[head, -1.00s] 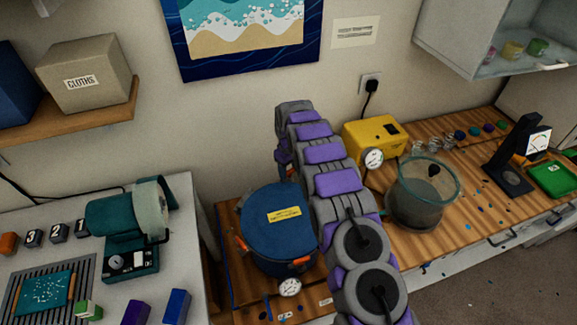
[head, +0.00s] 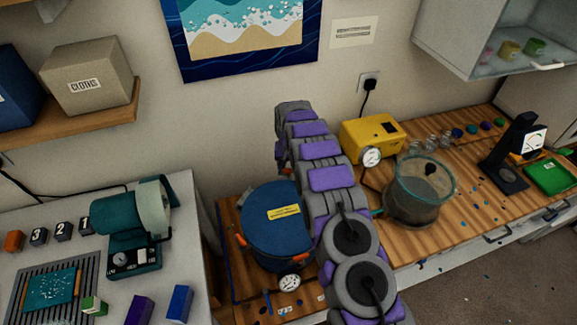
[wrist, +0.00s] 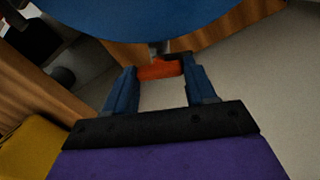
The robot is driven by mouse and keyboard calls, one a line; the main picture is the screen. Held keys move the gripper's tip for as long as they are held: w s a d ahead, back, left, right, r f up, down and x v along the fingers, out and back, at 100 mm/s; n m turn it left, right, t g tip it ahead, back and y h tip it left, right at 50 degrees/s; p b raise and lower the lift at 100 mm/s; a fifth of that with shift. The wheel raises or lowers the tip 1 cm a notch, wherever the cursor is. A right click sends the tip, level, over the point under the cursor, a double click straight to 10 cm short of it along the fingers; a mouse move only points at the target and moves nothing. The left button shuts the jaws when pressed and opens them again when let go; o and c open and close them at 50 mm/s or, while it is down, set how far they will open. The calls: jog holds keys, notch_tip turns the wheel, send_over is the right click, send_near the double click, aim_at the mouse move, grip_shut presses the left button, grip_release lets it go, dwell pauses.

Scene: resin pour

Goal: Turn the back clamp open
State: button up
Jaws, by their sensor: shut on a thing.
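The blue pressure pot (head: 262,235) with a yellow label on its lid stands on the wooden bench, left of my arm in the head view. An orange clamp (head: 241,240) shows on its left side. In the wrist view, the back clamp's orange handle (wrist: 158,72) sits between the blue fingers of my gripper (wrist: 161,68), which is shut on it. The blue lid (wrist: 150,18) fills the top of that view.
A gauge (head: 289,282) is at the pot's front. Right of my arm stand a yellow pump (head: 368,132) and a glass vessel (head: 420,200). A teal machine (head: 130,220) stands on the left table. The wall is close behind the pot.

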jog(key=shift+a+m, duration=0.1)
jog(key=shift+m, duration=0.2)
dwell(0.4)
jog(key=o, duration=1)
jog(key=shift+o, duration=0.2)
notch_tip(320, 180, up, 17)
jog(key=p, duration=0.1)
jog(key=shift+r, duration=0.2)
